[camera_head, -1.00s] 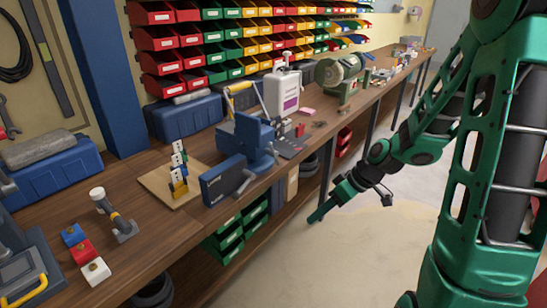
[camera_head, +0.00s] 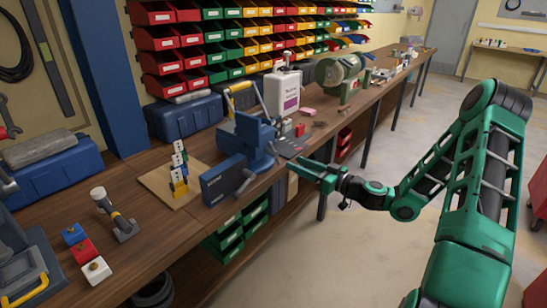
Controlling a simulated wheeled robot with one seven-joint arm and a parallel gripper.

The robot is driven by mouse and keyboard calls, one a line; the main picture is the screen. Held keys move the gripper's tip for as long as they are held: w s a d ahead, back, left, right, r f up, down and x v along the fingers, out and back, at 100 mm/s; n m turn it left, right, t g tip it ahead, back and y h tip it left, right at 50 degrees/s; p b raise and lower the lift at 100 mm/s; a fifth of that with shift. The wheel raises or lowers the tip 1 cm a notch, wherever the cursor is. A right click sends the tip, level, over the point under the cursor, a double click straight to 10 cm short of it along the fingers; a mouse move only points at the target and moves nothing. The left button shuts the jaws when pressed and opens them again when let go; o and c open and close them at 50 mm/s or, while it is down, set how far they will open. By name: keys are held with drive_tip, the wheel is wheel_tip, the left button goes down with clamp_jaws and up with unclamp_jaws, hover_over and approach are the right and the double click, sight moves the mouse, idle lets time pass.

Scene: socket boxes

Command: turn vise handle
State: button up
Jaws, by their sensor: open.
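The blue vise (camera_head: 248,142) is mounted near the front edge of the wooden workbench, at the middle of the view. A grey bar that looks like its handle (camera_head: 243,184) shows low at its front, beside a dark blue box (camera_head: 222,181). My gripper (camera_head: 312,175) is at bench height, to the right of the vise and apart from it, over the floor in front of the bench. Its green fingers point left toward the vise. It is open, and nothing shows between the fingers.
A wooden board with a small stand (camera_head: 179,178), a hammer-like tool (camera_head: 117,217) and coloured socket blocks (camera_head: 83,250) lie left of the vise. A white container (camera_head: 283,92) and a green grinder (camera_head: 341,70) stand behind it.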

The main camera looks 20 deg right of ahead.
sight(277, 155)
drive_tip(key=x, duration=1)
drive_tip(key=shift+w+a, duration=0.15)
drive_tip(key=shift+c, duration=0.2)
